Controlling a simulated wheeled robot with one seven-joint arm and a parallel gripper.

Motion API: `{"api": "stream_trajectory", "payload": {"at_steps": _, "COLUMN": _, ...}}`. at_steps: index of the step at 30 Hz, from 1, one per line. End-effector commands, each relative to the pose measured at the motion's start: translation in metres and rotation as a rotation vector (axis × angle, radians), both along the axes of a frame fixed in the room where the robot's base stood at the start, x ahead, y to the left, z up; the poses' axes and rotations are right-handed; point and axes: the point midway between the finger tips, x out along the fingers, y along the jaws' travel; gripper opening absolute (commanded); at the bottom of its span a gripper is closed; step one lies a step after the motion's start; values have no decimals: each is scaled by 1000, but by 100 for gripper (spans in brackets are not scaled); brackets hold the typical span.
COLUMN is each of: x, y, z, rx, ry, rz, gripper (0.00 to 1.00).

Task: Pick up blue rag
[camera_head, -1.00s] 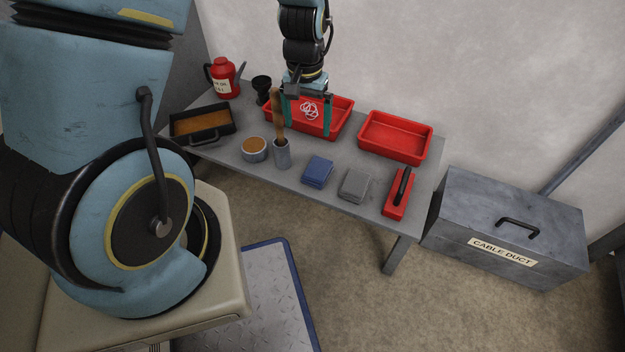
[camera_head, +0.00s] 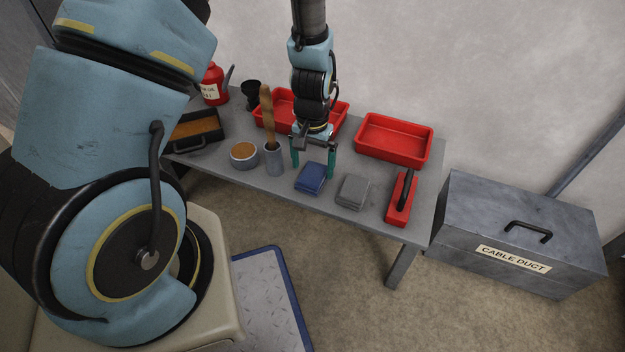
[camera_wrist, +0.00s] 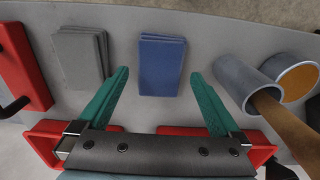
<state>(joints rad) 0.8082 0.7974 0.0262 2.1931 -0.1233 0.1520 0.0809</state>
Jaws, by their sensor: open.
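The blue rag (camera_head: 311,177) lies folded flat on the grey table near its front edge. It also shows in the wrist view (camera_wrist: 161,66), ahead of the fingers and roughly between their lines. My gripper (camera_head: 313,172) is open and empty above the table, just behind the rag in the head view. Its two green fingers (camera_wrist: 158,82) are spread wide in the wrist view, with the rag between and beyond their tips. Nothing is seen touching the rag.
A grey rag stack (camera_head: 352,191) lies right of the blue rag. A metal cup (camera_head: 274,160) with a wooden-handled tool stands close on the left, beside a round tin (camera_head: 244,155). Red trays (camera_head: 395,139) sit behind; a red trowel-like tool (camera_head: 401,200) lies at right.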

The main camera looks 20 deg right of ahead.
Motion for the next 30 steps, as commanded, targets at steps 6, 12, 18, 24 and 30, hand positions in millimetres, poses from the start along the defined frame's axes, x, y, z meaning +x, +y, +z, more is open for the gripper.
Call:
{"api": "stream_trajectory", "payload": {"at_steps": 6, "x": 1, "y": 0, "z": -32, "rx": 1, "ry": 1, "rz": -1, "gripper": 100}}
{"api": "stream_trajectory", "payload": {"at_steps": 12, "x": 1, "y": 0, "z": -31, "rx": 0, "ry": 0, "rz": -1, "gripper": 100}}
{"api": "stream_trajectory", "payload": {"at_steps": 18, "x": 1, "y": 0, "z": -31, "rx": 0, "ry": 0, "rz": -1, "gripper": 80}}
{"api": "stream_trajectory", "payload": {"at_steps": 24, "x": 0, "y": 0, "z": -31, "rx": 0, "ry": 0, "rz": -1, "gripper": 57}}
{"api": "stream_trajectory", "payload": {"at_steps": 30, "x": 1, "y": 0, "z": -31, "rx": 0, "ry": 0, "rz": -1, "gripper": 35}}
